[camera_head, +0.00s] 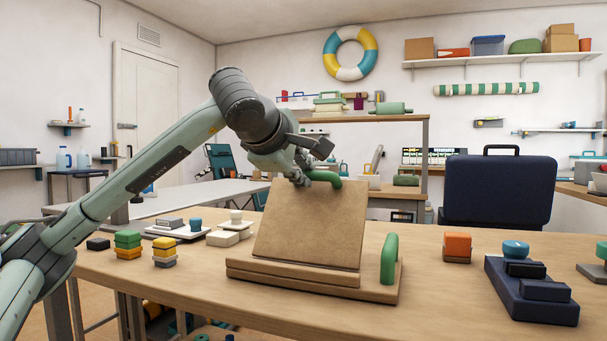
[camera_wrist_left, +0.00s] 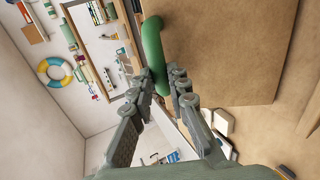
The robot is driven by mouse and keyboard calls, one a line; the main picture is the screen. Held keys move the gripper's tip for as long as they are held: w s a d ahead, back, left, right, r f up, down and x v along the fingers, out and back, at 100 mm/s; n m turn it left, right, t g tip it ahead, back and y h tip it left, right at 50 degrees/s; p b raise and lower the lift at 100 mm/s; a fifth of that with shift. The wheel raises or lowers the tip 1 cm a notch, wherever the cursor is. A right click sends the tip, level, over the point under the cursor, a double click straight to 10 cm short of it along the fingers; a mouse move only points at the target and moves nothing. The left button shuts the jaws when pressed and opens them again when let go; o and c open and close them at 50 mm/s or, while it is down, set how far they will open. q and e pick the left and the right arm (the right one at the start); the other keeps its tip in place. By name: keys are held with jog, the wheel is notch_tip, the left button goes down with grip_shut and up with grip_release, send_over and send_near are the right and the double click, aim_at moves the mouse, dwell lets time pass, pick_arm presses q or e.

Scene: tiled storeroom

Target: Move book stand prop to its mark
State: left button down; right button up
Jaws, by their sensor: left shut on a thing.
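The book stand prop (camera_head: 312,222) is a brown sloped board on a stepped wooden base, standing on the wooden table (camera_head: 440,318). It has one green handle (camera_head: 326,177) at the board's top edge and another green handle (camera_head: 389,258) at the base's right end. My left gripper (camera_head: 303,178) reaches over the top edge and is shut on the upper handle. In the left wrist view the handle (camera_wrist_left: 153,45) passes between the fingers beside the board (camera_wrist_left: 225,50). The mark cannot be made out in either view. My right gripper is not in view.
Stacked green, orange and yellow blocks (camera_head: 128,243) stand left of the stand. An orange block (camera_head: 457,246) and a dark blue stepped piece (camera_head: 531,292) stand to its right. A dark blue case (camera_head: 497,190) stands behind. Bare tabletop lies in front.

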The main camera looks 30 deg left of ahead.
pick_arm(q)
jog(key=shift+r, duration=0.1)
dwell(0.8)
jog(key=c, duration=1.4)
grip_release()
jog(key=shift+c, duration=0.2)
jog(key=v, duration=1.2)
jog(key=shift+c, duration=0.6)
